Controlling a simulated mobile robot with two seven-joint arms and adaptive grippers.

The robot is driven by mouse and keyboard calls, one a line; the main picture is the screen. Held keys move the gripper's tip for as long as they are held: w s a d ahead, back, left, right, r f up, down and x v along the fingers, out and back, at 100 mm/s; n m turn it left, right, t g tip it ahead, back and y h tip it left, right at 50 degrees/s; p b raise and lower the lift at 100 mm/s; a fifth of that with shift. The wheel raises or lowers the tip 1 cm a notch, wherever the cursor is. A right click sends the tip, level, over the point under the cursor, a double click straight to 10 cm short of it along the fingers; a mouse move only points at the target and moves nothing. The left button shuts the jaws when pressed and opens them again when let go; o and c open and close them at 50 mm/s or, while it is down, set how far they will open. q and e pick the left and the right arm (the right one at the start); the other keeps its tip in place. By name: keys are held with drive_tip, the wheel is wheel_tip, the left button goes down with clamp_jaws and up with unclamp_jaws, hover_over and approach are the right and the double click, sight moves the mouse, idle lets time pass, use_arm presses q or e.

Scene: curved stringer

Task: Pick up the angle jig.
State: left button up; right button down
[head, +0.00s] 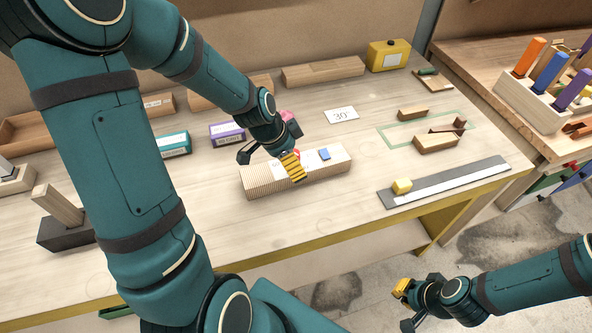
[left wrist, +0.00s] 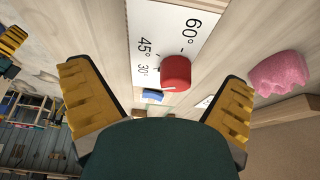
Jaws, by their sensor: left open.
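A long pale wooden block (head: 325,172) with a ribbed side, which looks like the angle jig, lies on the workbench. Its white scale (left wrist: 160,30) reads 60°, 45° and 30° in the left wrist view. A red knob (left wrist: 176,72) and a blue piece (left wrist: 153,95) are on its top; the blue piece also shows in the head view (head: 324,154). My left gripper (left wrist: 157,92) is open above the block, its yellow fingers on either side of the knob with nothing between them. My right gripper (head: 405,305) looks open and empty, off the bench's front edge.
A pink lump (left wrist: 280,74) is close behind the block. A 30° card (head: 341,115) and small wooden pieces (head: 436,143) lie to the right. A grey strip with a white band (head: 450,182) bears a yellow block (head: 402,186). A purple box (head: 228,134) stands left.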

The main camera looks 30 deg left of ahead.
use_arm(q)
drive_tip(key=x, duration=0.3)
drive_tip(key=shift+w+f, duration=0.1)
drive_tip(key=shift+f, duration=0.2)
drive_tip(key=c, duration=1.3)
drive_tip(key=shift+o, duration=0.2)
drive_tip(key=shift+r, duration=0.1)
